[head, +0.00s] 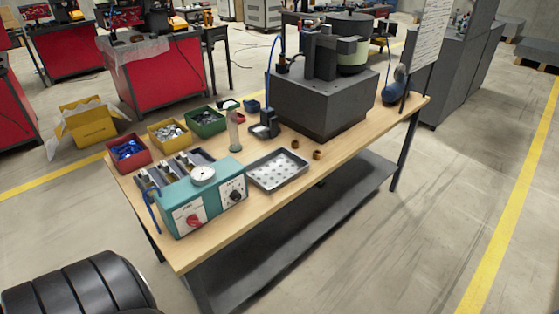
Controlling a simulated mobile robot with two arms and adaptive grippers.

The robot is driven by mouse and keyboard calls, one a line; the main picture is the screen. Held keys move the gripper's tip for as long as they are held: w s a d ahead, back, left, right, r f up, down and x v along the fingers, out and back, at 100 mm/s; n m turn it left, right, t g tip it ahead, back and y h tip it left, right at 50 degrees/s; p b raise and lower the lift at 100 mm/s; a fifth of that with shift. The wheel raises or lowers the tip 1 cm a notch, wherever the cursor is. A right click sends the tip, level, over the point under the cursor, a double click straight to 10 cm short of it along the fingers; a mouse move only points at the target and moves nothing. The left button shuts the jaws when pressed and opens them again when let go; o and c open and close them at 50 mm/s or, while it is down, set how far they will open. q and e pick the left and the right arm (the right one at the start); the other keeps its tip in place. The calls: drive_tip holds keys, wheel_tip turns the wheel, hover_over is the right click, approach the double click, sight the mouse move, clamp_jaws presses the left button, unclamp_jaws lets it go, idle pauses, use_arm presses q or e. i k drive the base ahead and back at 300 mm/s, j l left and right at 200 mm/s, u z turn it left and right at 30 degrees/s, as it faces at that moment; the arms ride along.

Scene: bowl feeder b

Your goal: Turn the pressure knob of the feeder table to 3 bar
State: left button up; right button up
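The feeder table (255,222) stands in the middle of the head view. A teal control box (172,190) sits at its front left corner. The labels are too small to read, so I cannot tell for sure which is the pressure knob. A round white gauge (203,175) is on top of the box; its needle and reading are too small to make out. Neither gripper is in view.
A large grey feeder unit (318,103) stands farther right. The floor in front of the table is clear.

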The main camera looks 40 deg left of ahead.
sight(235, 196)
drive_tip(key=i+l+u, duration=0.1)
drive_tip(key=i+u, duration=0.2)
drive_tip(key=i, duration=0.2)
drive_tip(key=i+l+u, duration=0.2)
drive_tip(key=i+u, duration=0.15)
drive_tip(key=i, duration=0.15)
